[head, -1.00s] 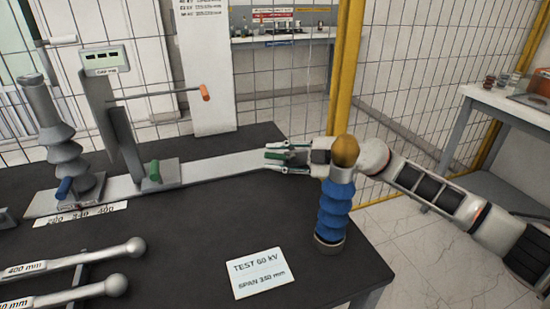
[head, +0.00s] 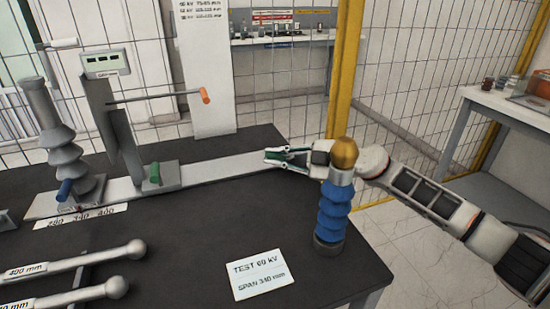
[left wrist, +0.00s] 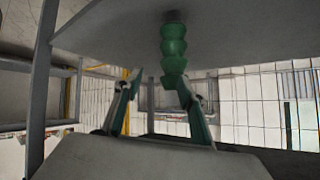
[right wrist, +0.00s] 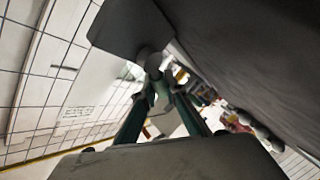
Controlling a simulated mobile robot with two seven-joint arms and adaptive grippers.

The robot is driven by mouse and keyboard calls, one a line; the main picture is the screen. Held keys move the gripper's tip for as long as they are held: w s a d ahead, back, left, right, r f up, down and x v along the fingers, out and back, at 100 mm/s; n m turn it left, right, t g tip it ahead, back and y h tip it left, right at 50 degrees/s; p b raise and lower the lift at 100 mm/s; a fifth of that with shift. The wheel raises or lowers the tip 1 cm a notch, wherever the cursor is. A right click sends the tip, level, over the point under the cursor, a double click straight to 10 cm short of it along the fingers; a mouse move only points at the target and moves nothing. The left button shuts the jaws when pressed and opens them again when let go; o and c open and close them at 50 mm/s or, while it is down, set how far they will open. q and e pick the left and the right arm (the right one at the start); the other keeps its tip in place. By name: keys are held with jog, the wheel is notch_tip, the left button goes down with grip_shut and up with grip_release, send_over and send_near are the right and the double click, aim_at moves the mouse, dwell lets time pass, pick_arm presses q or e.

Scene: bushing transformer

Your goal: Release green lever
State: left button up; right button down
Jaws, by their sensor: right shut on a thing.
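The green lever (head: 154,173) stands upright on the grey carriage of the flat rail (head: 225,168), left of centre in the head view. My right gripper (head: 268,155) is at the right end of the rail, well away from the lever. In the right wrist view its fingers (right wrist: 155,85) converge on a grey rounded knob-like part (right wrist: 150,62) at the end of a grey piece. My left gripper (left wrist: 160,82) is outside the head view. Its fingers are apart in the left wrist view, with a green ribbed insulator (left wrist: 173,45) beyond them.
A blue ribbed post with a brass ball (head: 333,205) stands close in front of my right gripper. A blue lever (head: 64,190) is by the grey ribbed post (head: 60,150). An orange-tipped rod (head: 205,96) projects above the rail. The table middle is clear around the white card (head: 260,273).

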jog(key=shift+w+d+r+m+t+y+b, duration=0.15)
jog(key=shift+d+r+m+t+y, duration=0.15)
jog(key=shift+m+y, duration=0.3)
jog(key=shift+d+r+m+t+y+b, duration=0.2)
jog(key=shift+m+t+y, duration=0.1)
jog(key=shift+m+y, duration=0.3)
jog(key=shift+w+d+r+m+t+y, duration=0.15)
jog(key=shift+d+r+m+t+y, duration=0.3)
jog(key=shift+m, duration=0.45)
jog(key=shift+y, duration=0.25)
jog(key=c, duration=2.1)
grip_release()
jog(key=shift+r, duration=0.1)
jog(key=v, duration=1.2)
